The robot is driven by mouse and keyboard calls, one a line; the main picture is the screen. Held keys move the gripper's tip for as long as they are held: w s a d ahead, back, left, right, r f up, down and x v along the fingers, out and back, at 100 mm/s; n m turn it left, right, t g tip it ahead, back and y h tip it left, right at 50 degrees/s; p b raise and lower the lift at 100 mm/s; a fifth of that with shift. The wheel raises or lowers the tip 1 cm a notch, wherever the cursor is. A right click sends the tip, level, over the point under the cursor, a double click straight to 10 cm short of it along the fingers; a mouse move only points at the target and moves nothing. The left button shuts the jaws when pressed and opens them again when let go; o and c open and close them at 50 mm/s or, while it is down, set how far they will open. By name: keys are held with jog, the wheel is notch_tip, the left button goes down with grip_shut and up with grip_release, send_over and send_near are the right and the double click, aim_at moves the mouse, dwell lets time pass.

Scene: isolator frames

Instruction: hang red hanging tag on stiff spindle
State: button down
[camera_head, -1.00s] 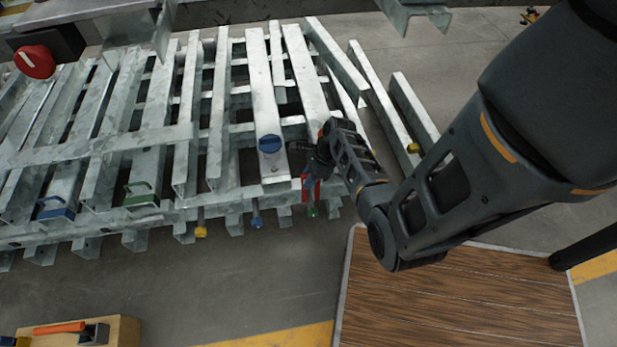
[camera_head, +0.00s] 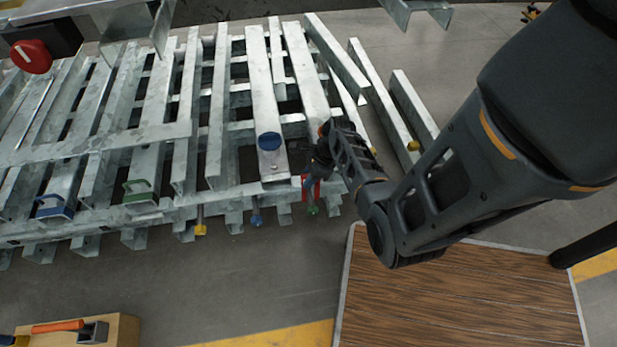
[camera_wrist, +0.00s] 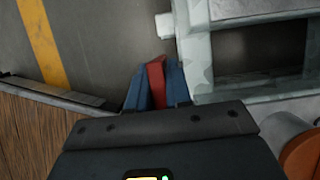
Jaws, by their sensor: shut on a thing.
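The red hanging tag (camera_head: 310,188) shows in part at the end of my gripper (camera_head: 314,178), beside the front edge of the metal frame. In the wrist view the red tag (camera_wrist: 157,78) is pinched between the two blue fingers of my gripper (camera_wrist: 158,92). Spindles with coloured ends hang along the frame's front: a yellow one (camera_head: 201,230), a blue one (camera_head: 257,221) and a green one (camera_head: 313,211). The green end is just below the tag. I cannot tell which is the stiff spindle, or whether the tag touches one. The tag's hole is hidden.
The galvanized metal frame (camera_head: 155,213) fills the left and middle. A blue round cap (camera_head: 270,142) sits on one beam. Blue (camera_head: 54,207) and green (camera_head: 140,193) handles are on the left. A wooden platform (camera_head: 450,300) is at the front right. Bare floor lies before the frame.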

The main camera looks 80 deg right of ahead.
aim_at(308, 195)
jog(key=shift+f+b, duration=3.5)
jog(key=shift+f, duration=1.65)
jog(key=shift+r, duration=0.15)
